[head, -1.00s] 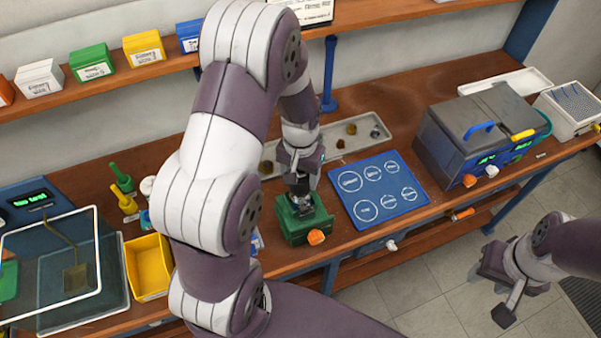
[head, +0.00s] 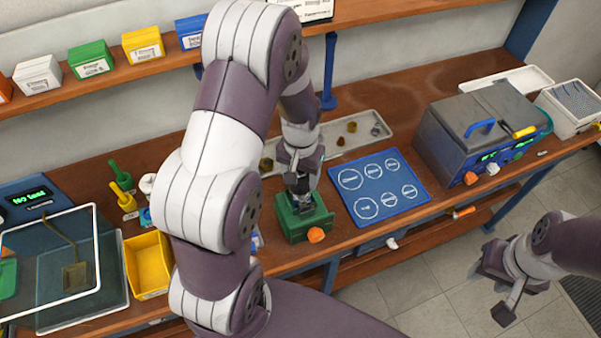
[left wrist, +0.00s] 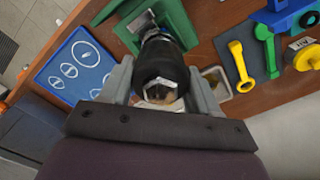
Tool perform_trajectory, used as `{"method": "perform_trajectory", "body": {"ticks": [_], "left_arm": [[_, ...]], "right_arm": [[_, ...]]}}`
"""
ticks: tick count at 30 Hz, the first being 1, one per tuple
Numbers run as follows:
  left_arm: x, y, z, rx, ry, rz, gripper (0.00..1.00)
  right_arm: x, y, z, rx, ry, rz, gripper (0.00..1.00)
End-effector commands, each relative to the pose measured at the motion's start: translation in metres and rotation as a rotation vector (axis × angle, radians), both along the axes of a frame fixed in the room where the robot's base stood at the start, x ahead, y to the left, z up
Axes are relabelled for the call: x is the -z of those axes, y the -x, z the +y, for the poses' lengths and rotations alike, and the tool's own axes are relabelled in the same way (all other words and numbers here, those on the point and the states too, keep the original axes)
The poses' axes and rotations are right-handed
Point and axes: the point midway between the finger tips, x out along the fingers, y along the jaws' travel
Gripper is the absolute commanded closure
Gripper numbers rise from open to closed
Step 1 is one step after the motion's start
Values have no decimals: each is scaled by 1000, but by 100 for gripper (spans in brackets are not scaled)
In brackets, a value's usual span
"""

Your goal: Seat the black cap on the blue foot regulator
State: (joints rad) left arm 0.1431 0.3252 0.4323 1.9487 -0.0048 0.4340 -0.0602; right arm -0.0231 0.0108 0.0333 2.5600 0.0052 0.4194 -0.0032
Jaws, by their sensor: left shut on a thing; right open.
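My left gripper (head: 300,192) points down over the green vise (head: 303,221) on the bench. In the left wrist view its two fingers stand on either side of a black cylindrical part (left wrist: 161,64), seemingly the black cap, and are shut on it. Its near end shows a pale hexagonal rim around a brass-coloured centre. Its far end is at the green vise (left wrist: 177,22), where I cannot tell if it touches anything. I cannot make out a blue-footed regulator beneath it. My right gripper (head: 505,287) is open and empty, off the bench's front edge at right.
A blue mat (head: 378,190) with marked circles lies right of the vise. A grey tray (head: 340,157) with small parts lies behind. A grey and blue machine (head: 480,130) stands at right. A yellow bin (head: 147,266) and a glass-lidded box (head: 68,268) are at left.

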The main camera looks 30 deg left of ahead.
Motion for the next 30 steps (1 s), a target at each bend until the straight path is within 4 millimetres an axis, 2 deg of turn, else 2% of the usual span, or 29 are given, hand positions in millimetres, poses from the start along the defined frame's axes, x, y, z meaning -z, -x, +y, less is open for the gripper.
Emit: {"method": "perform_trajectory", "body": {"ticks": [12, 30], "left_arm": [[9, 0, 0, 0, 0, 0, 71], [12, 0, 0, 0, 0, 0, 71]], "right_arm": [[5, 0, 0, 0, 0, 0, 57], [7, 0, 0, 0, 0, 0, 57]]}}
